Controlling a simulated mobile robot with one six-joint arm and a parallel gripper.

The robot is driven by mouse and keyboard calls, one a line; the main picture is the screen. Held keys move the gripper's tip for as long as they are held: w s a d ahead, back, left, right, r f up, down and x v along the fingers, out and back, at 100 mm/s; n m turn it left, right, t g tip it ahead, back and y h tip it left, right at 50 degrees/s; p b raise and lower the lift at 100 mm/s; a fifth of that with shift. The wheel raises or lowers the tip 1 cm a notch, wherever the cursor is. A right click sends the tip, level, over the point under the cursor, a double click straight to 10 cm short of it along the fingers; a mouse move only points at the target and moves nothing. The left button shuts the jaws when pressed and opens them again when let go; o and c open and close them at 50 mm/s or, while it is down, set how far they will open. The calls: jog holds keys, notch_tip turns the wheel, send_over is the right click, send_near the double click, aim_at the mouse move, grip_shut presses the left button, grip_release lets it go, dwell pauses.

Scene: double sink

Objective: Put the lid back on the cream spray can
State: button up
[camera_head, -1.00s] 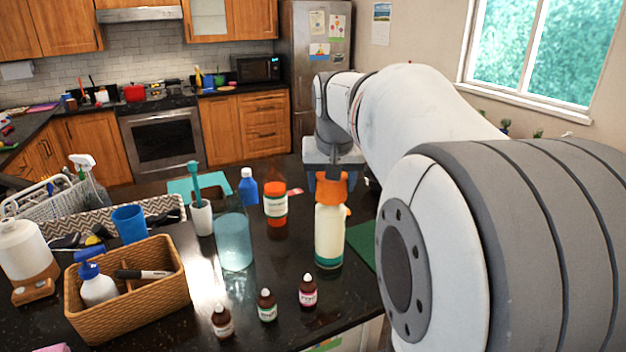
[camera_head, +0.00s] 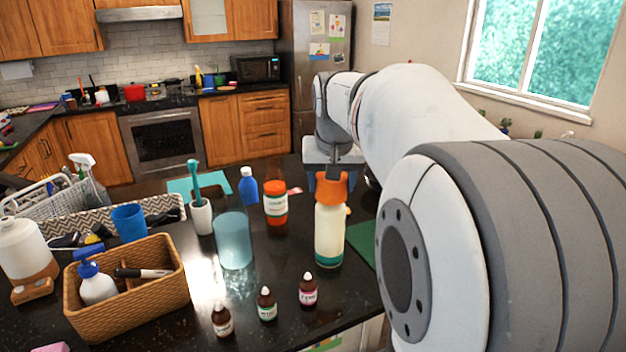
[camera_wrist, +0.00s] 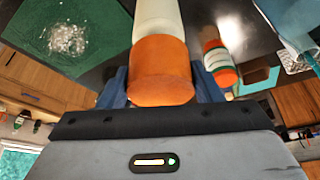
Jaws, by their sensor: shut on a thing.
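The cream spray can (camera_head: 329,237) stands upright on the dark counter, with a green band near its base. The orange lid (camera_head: 331,188) is on top of the can, in line with it, with no gap visible. My gripper (camera_head: 330,177) points down over the can and is shut on the lid. In the wrist view, the lid (camera_wrist: 160,72) sits between my blue fingers and the cream can body (camera_wrist: 157,20) runs straight on from it. Whether the lid is fully seated cannot be told.
An orange bottle with a white label (camera_head: 275,204) stands close left of the can, near a clear blue container (camera_head: 234,240). Several small brown bottles (camera_head: 307,292) stand in front. A wicker basket (camera_head: 155,304) is at front left. A green mat (camera_head: 362,244) lies to the right.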

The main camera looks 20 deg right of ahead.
jog(key=o, duration=1)
jog(key=shift+o, duration=0.6)
jog(key=shift+o, duration=1.2)
jog(key=shift+r+p, duration=2.7)
jog(key=shift+r, duration=0.85)
jog(key=shift+c, duration=0.4)
grip_shut()
